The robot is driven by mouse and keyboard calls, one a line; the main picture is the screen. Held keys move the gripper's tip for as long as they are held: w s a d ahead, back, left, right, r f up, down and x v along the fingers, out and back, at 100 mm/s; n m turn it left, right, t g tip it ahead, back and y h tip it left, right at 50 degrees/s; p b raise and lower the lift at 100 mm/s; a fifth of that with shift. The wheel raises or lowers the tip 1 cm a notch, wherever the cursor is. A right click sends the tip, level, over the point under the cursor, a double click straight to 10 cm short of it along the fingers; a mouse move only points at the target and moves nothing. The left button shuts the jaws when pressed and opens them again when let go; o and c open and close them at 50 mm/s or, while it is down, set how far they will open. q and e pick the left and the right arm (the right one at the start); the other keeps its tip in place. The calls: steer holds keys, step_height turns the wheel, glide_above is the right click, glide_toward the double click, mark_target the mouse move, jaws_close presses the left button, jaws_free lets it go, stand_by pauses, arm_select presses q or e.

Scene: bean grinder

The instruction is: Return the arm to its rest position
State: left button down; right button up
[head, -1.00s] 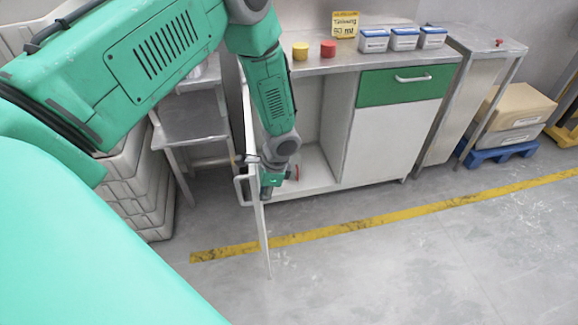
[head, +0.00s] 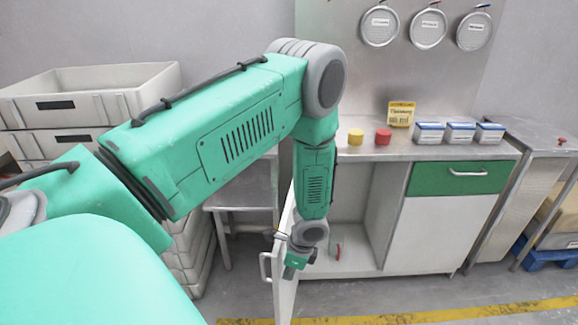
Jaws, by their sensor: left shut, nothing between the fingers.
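My left arm comes in from the left and bends down in front of the open compartment of the counter cabinet. My left gripper (head: 291,272) hangs at the arm's lower end, pointing down, small and partly hidden, with nothing visible in it. It is beside the open white cabinet door (head: 284,262), close to the door's inner face; I cannot tell whether they touch. The door's handle (head: 265,266) is on its left side. A small red object (head: 338,252) stands inside the compartment, right of the gripper. My right gripper is out of view.
The counter (head: 385,150) holds a yellow cup (head: 355,137), a red cup (head: 383,137), a yellow sign (head: 400,114) and blue-white boxes (head: 460,133). A green drawer (head: 462,178) is shut. Grey crates (head: 95,100) stand left. Floor is open around the yellow line (head: 450,313).

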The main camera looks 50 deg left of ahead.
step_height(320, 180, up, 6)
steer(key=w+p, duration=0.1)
steer(key=p, duration=0.4)
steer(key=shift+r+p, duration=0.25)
steer(key=shift+p, duration=0.15)
